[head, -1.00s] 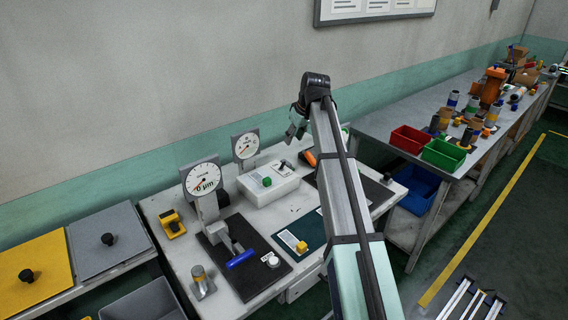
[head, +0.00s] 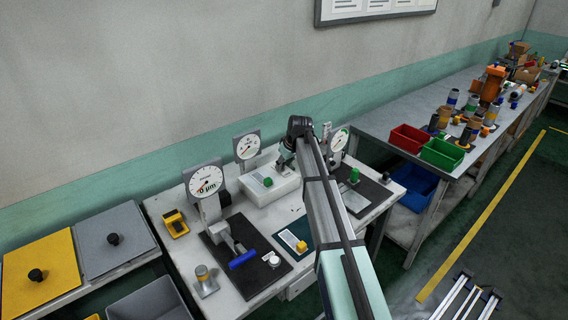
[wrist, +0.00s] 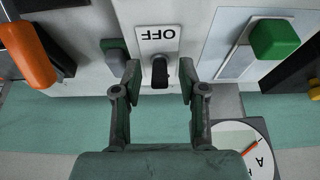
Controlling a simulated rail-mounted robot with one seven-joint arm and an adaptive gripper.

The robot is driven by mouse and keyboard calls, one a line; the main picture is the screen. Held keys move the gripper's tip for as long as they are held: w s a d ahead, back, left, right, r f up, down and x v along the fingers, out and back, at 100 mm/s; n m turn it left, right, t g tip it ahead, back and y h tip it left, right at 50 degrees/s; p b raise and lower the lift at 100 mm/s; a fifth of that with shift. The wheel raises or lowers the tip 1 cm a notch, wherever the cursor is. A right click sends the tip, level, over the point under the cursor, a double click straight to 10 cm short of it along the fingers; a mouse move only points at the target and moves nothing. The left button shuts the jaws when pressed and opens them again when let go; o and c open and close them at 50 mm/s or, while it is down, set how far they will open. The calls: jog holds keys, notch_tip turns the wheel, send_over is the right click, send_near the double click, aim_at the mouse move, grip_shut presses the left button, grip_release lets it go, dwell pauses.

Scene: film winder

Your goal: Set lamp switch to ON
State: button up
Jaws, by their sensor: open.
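The lamp switch (wrist: 159,72) is a small black lever on a white housing, beside a label reading OFF (wrist: 158,40), upside down in the wrist view. My gripper (wrist: 160,80) is open, with one finger on each side of the lever. I cannot tell whether either finger touches it. In the head view my gripper (head: 285,160) is low over the back right of the white box (head: 265,200) and hides the switch.
A green button (wrist: 275,38) and an orange handle (wrist: 28,55) flank the switch. A round dial (wrist: 245,148) is close to one finger. More dial gauges (head: 206,180) stand on the bench. A teal and grey wall is behind.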

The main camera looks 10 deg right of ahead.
jog(key=shift+f, duration=0.2)
grip_shut()
